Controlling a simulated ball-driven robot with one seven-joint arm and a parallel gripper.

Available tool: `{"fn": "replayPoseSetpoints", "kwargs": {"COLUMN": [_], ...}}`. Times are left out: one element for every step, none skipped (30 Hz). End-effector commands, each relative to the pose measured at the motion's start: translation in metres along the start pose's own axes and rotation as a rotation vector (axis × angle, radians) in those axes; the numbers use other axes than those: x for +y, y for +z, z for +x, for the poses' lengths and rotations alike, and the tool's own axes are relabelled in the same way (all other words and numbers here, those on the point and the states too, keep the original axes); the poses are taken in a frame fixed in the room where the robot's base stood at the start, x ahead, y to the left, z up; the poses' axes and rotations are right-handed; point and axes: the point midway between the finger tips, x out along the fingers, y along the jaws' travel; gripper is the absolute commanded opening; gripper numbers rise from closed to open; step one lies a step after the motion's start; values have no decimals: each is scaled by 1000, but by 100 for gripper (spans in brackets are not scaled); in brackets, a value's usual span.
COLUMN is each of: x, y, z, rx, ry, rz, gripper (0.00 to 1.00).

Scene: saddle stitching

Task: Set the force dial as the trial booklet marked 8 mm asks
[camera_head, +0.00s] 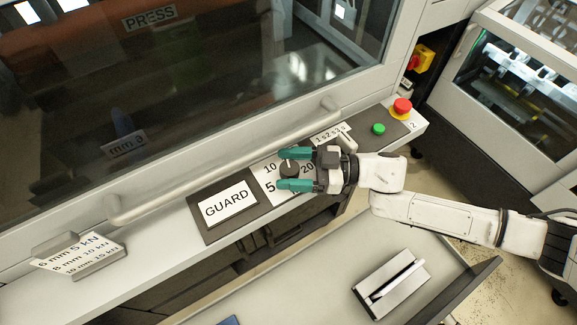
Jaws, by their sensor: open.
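The force dial (290,167) is a dark round knob on a white plate marked 5, 10 and 20 on the console; part of its scale is hidden by my gripper. My gripper (281,169) has teal fingers, open, one on each side of the knob; contact with it cannot be told. The knob's pointer setting is not clear. A tilted card (81,256) at the left lists 6 mm 5 kN, 8 mm 10 kN and 10 mm 15 kN. Behind the window, a blue item (123,123) stands by a label with "mm" and an unclear digit.
A GUARD plate (230,203) lies left of the dial. A 1 s, 2 s, 3 s selector (347,140), a green button (379,129) and a red button (403,105) lie right. A long handle bar (220,160) runs behind. A slotted pale block (392,284) sits in the tray below.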

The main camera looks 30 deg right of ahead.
Motion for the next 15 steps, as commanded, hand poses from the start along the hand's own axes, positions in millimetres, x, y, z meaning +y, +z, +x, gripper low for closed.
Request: {"fn": "replayPoseSetpoints", "kwargs": {"x": [1, 1, 1, 1, 1, 1, 1, 1, 1, 1, 1, 0, 0, 0, 0], "y": [2, 3, 4, 4, 4, 4, 4, 4, 4, 4, 4, 4, 4, 4, 3], "z": [-7, -11, -18, -24, -29, -38, -44, -50, -58, -63, -68, -75, -80, -84, -89], "rx": [-2, -3, -4, -5, -4, -4, -5, -5, -4, -5, -4, -4, -4, -4, -4], "ry": [2, 3, 4, 4, 3, 4, 4, 5, 4, 4, 4, 3, 3, 3, 3], "rz": [-1, -1, -1, -1, -1, -2, -2, -1, -1, -1, 0, 0, 0, 0, 0], "gripper": [71, 71, 71, 71, 71, 71, 71, 71, 71, 71, 71, 71, 71, 71, 71]}}
